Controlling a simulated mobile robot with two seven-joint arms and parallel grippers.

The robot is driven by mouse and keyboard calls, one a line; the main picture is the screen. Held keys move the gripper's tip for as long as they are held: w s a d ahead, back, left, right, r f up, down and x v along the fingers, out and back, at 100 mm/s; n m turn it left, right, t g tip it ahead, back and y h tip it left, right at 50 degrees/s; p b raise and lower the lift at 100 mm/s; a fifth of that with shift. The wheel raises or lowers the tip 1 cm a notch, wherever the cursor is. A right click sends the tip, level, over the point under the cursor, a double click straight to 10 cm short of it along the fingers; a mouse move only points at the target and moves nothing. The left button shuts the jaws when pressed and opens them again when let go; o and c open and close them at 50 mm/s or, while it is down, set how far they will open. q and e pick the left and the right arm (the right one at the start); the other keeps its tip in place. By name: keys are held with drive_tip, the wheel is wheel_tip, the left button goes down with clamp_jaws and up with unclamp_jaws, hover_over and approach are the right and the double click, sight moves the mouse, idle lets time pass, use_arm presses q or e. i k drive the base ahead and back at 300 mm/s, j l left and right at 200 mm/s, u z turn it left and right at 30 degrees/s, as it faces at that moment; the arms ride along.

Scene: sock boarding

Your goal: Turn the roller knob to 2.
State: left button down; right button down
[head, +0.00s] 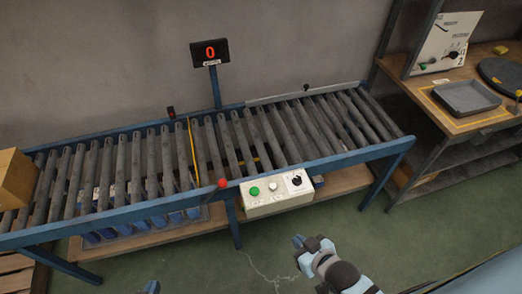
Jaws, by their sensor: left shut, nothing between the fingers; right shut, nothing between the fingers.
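The roller knob (297,181) is a small black dial on the right of a cream control box (268,197), which hangs on the front rail of the roller conveyor. Its pointer setting is too small to read. My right gripper (299,241) is shut and empty, below and apart from the box. Only the tip of my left gripper (152,287) shows at the bottom edge, left of the box; it is shut and empty.
The box also carries a green button (254,191) and a pale one (273,186). A red button (222,183) sits on the rail. A display (210,53) reads 0. A cardboard box (17,178) stands at the left end. A workbench (450,119) is at right.

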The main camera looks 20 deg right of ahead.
sight(297, 181)
drive_tip(key=z, duration=0.95)
drive_tip(key=i+j+u, duration=0.1)
drive_tip(key=i, duration=0.25)
drive_tip(key=i+j+u, duration=0.1)
drive_tip(key=i, duration=0.3)
drive_tip(key=j, duration=0.1)
